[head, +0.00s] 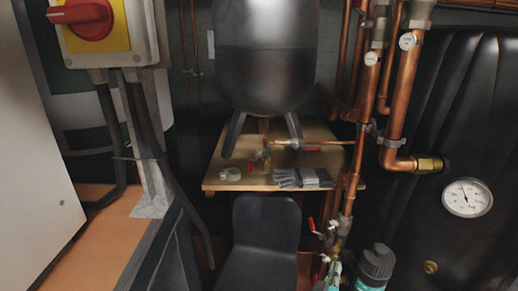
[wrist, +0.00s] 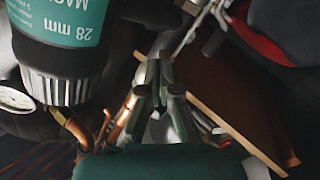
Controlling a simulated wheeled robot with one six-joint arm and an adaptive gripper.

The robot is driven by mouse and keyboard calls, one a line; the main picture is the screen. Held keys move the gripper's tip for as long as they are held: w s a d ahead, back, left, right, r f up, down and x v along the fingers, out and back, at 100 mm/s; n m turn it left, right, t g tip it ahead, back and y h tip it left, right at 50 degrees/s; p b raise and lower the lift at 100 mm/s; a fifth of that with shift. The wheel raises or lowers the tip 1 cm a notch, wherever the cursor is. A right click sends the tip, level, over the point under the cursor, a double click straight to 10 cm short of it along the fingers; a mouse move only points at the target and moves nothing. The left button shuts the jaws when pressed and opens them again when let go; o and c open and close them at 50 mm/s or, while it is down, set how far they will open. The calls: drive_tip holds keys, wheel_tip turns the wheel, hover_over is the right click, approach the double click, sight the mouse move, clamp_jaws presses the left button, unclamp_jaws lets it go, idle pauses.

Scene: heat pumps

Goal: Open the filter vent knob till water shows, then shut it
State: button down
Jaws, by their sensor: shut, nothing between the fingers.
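The filter is a teal body with a black ribbed cap (head: 377,262), at the lower right of the head view and cut off by the lower edge. In the wrist view the teal filter body (wrist: 65,22) stands upside down at the upper left, with a "28 mm" label and its black collar (wrist: 62,85) below. I cannot make out the vent knob for sure, and no water shows. My gripper (wrist: 160,82) is shut and empty in the middle of the wrist view, to the right of the filter and apart from it in the picture.
Copper pipes (head: 402,80) and a red-handled valve (head: 313,226) stand close to the filter. A dial gauge (head: 467,198) is on the black casing at right. A wooden shelf (head: 222,184) holds gloves (head: 302,178) under a dark tank (head: 266,60). A dark chair (head: 265,235) stands in front.

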drive_tip(key=shift+w+d, duration=0.25)
drive_tip(key=shift+w, duration=0.15)
drive_tip(key=shift+w+a+r, duration=0.1)
drive_tip(key=shift+a+r, duration=0.05)
idle(0.6)
drive_tip(key=shift+w+a, duration=0.15)
drive_tip(key=shift+a, duration=0.05)
idle(0.4)
drive_tip(key=f+v, duration=0.1)
drive_tip(key=v, duration=0.5)
drive_tip(key=shift+d, duration=0.2)
drive_tip(key=shift+s+f, duration=0.1)
drive_tip(key=shift+s, duration=0.1)
